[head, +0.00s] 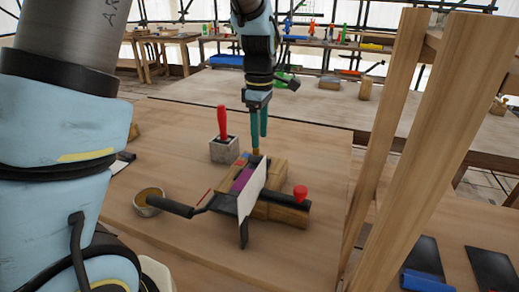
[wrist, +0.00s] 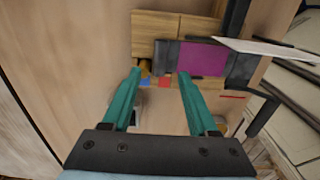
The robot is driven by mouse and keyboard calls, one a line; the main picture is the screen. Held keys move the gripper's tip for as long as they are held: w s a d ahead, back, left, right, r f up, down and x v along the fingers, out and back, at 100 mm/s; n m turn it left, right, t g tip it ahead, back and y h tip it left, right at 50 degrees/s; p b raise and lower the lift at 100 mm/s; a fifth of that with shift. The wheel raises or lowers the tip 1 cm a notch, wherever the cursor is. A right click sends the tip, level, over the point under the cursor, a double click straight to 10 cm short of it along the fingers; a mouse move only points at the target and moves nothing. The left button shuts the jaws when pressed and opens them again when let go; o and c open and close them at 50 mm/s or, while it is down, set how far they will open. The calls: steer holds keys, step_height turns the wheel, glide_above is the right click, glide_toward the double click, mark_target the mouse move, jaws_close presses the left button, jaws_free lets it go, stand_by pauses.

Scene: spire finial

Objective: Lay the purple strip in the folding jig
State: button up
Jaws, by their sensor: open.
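The purple strip (head: 241,179) lies across the dark bed of the folding jig (head: 289,204), beside the jig's upright white plate (head: 250,191). In the wrist view the strip (wrist: 203,60) sits flat between dark sections of the jig (wrist: 167,53), with wooden blocks behind it. My gripper (head: 260,141) is above the jig's far end. In the wrist view its teal fingers (wrist: 160,76) are apart with nothing between them, and the strip is just beyond the right fingertip. I cannot tell whether the strip is fully seated.
A grey block (head: 224,151) holding a red-handled tool (head: 222,121) stands behind the jig. A small round bowl (head: 148,202) is at the left, near the jig's black handle (head: 171,206). A red knob (head: 300,193) is at the jig's right. Wooden posts (head: 386,120) stand at right.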

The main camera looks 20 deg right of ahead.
step_height(320, 180, up, 6)
steer(key=w+a+f+m, duration=0.1)
steer(key=a+f+m, duration=0.1)
steer(key=a, duration=0.7)
steer(key=w+a+f+m, duration=0.1)
steer(key=a+f+m, duration=0.15)
steer(key=a, duration=0.65)
steer(key=s+a+f+m+t, duration=0.1)
steer(key=s+a+f+m, duration=0.2)
steer(key=a, duration=0.9)
steer(key=s+m, duration=0.3)
steer(key=shift+t, duration=0.3)
